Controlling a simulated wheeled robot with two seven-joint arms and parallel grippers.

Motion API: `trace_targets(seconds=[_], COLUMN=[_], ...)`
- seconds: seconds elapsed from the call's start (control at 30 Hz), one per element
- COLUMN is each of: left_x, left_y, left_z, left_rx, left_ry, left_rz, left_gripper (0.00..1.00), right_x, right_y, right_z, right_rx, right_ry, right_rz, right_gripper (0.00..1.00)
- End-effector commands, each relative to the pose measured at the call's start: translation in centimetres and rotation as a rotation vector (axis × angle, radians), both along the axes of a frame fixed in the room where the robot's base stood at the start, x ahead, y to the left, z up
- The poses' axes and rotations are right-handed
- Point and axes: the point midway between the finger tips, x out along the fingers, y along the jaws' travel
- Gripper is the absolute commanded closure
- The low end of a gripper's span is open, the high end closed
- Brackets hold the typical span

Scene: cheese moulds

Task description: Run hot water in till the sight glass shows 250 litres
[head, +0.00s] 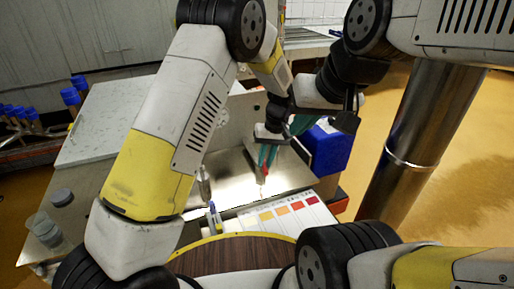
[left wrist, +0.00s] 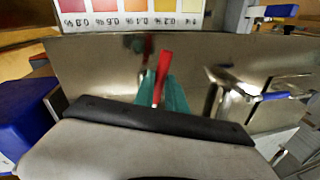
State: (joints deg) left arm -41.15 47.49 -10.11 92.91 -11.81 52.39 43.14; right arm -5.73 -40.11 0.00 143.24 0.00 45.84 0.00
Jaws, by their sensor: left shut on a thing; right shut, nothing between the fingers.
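My left gripper (head: 265,158) has teal fingers and is shut on a red lever (head: 265,179) above a bright steel surface. In the left wrist view the red lever (left wrist: 163,75) stands up between the teal fingers (left wrist: 161,95). A chrome tap (left wrist: 232,95) with a blue lever (left wrist: 275,97) is beside it, apart from the gripper. My right gripper (head: 300,124) is shut and empty, just above and to the right of the left one in the head view. I cannot make out a sight glass or its level, and I cannot tell whether water runs.
A colour chart (head: 282,216) lies in front of the steel surface (head: 232,178). A blue box (head: 330,150) stands at the right. A pale worktop (head: 115,122) with jars (head: 48,230) is at the left. A round wood-topped thing (head: 232,254) is nearest me. My arms hide much.

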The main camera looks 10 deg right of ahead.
Motion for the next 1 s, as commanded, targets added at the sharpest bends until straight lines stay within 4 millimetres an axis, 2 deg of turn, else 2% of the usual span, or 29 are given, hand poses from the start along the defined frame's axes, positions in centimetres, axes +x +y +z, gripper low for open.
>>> trace_targets(seconds=[0.23, 0.67, 0.7, 0.8, 1.0], left_x=[0.07, 0.08, 0.08, 0.08, 0.08], left_y=[-0.54, -0.62, -0.62, -0.60, -0.53], left_z=[0.07, 0.06, 0.07, 0.05, 0.03], left_rx=[-0.002, -0.003, -0.003, -0.003, -0.001], left_ry=[-0.002, -0.001, -0.002, -0.001, 0.000], left_rz=[0.060, 0.068, 0.068, 0.068, 0.068], left_gripper=[1.00, 1.00, 0.82, 0.62, 0.62], right_x=[0.00, 0.00, 0.00, 0.00, 0.00], right_y=[0.00, 0.00, 0.00, 0.00, 0.00], right_z=[0.00, 0.00, 0.00, 0.00, 0.00], right_rx=[0.000, 0.000, 0.000, 0.000, 0.000], right_ry=[0.000, 0.000, 0.000, 0.000, 0.000], right_rz=[0.000, 0.000, 0.000, 0.000, 0.000], right_gripper=[1.00, 1.00, 1.00, 1.00, 1.00])
